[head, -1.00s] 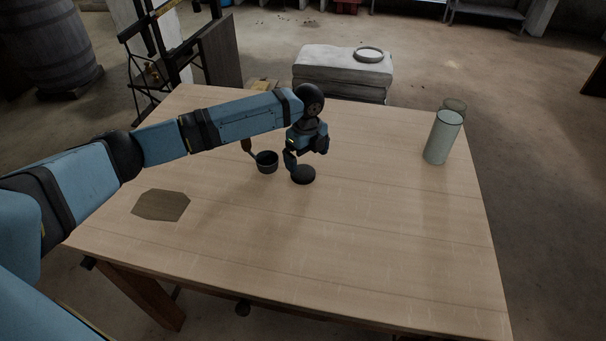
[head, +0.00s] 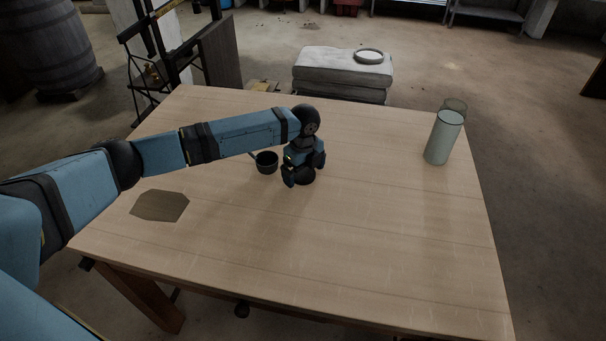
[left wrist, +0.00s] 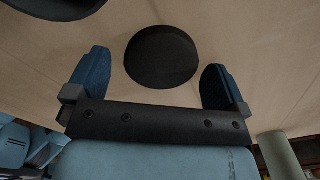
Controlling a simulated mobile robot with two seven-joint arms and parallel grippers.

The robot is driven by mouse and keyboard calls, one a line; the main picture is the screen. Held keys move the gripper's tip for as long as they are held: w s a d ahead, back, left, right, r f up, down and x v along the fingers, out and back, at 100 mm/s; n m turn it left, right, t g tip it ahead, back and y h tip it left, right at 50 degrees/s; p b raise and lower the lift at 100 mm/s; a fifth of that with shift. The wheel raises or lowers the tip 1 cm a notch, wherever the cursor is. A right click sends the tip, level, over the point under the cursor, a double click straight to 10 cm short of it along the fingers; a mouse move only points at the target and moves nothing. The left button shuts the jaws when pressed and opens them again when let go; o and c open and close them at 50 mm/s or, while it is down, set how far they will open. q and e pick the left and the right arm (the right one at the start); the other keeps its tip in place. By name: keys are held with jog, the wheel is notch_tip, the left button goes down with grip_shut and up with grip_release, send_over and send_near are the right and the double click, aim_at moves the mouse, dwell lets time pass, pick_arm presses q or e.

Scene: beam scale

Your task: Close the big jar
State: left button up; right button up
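A round black lid (left wrist: 161,57) lies flat on the table, between the two blue fingers of my left gripper (left wrist: 158,80) in the left wrist view. The fingers are open, with a gap on each side of the lid. In the head view my left gripper (head: 303,176) points down at the lid and hides most of it. A tall pale cylindrical jar (head: 442,140) stands upright at the right side of the table, well away from the gripper. A second glass rim (head: 455,103) shows behind it, mostly hidden. My right gripper is not in view.
A small black cup with a handle (head: 266,164) stands just left of the left gripper. A flat brown polygonal board (head: 160,205) lies at the table's left. The middle and front of the wooden table (head: 330,260) are clear.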

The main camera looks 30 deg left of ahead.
aim_at(304, 173)
pick_arm(q)
jog(key=c, duration=0.9)
jog(key=shift+r, duration=0.1)
notch_tip(304, 173, up, 20)
jog(key=shift+f+p, duration=0.1)
jog(key=shift+p, duration=1.15)
